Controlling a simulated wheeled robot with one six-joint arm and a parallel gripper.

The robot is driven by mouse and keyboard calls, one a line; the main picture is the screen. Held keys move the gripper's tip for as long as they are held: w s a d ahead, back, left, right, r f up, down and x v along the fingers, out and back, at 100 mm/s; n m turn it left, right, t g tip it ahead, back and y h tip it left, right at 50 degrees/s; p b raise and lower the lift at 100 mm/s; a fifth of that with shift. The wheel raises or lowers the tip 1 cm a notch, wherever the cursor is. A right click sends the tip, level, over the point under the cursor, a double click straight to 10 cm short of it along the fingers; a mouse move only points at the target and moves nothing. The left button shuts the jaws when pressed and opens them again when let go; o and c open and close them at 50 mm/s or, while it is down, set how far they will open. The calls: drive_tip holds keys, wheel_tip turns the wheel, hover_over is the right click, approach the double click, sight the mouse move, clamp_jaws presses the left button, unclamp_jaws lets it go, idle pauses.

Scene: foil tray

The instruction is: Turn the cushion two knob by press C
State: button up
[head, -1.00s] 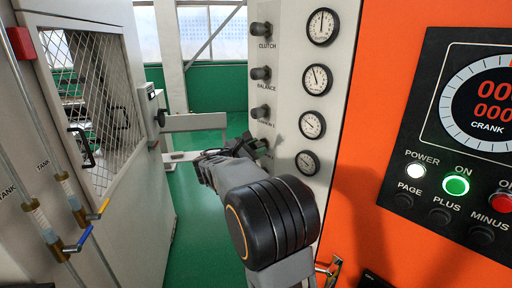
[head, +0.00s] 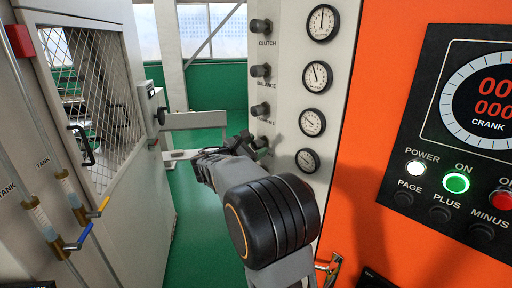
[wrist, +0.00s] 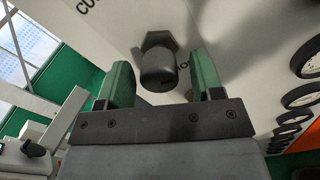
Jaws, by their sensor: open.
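The cushion two knob (head: 261,142) is the lowest of the dark knobs in a column on the pale panel. My gripper (head: 246,140) is beside it in the head view, partly covering it, and its label is hidden there. In the wrist view the dark round knob (wrist: 158,70) on its hexagonal base stands between the two green fingers of my gripper (wrist: 158,62). The fingers are open, with a gap on each side of the knob. Part of a label starting with "CU" shows at the top of the wrist view.
The clutch knob (head: 260,26), balance knob (head: 260,71) and cushion 1 knob (head: 260,109) are above. Several gauges (head: 312,122) run down the panel's right side. An orange cabinet (head: 378,150) is to the right. A mesh-doored cabinet (head: 130,190) is left, across a green floor.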

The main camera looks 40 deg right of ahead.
drive_tip(key=s+a+b, duration=0.1)
drive_tip(key=a+b, duration=0.2)
drive_tip(key=a, duration=1)
drive_tip(key=shift+s, duration=0.35)
idle(1.9)
drive_tip(key=s+a+f+m+y, duration=0.25)
drive_tip(key=f+y, duration=0.25)
drive_tip(key=f, duration=0.3)
drive_tip(key=s+a+f+m+y, duration=0.1)
drive_tip(key=s+f+m+y, duration=0.25)
drive_tip(key=f, duration=0.35)
drive_tip(key=s+a+f+m+t+y, duration=0.1)
drive_tip(key=s+a+m+y, duration=0.2)
drive_tip(key=s, duration=0.3)
drive_tip(key=s+a+f+m+t+y, duration=0.1)
drive_tip(key=s+a+m+y, duration=0.3)
drive_tip(key=s+m+y, duration=0.1)
drive_tip(key=shift+s+f+m+y, duration=0.3)
drive_tip(key=shift+s+m+y, duration=0.1)
drive_tip(key=shift+s+y, duration=0.3)
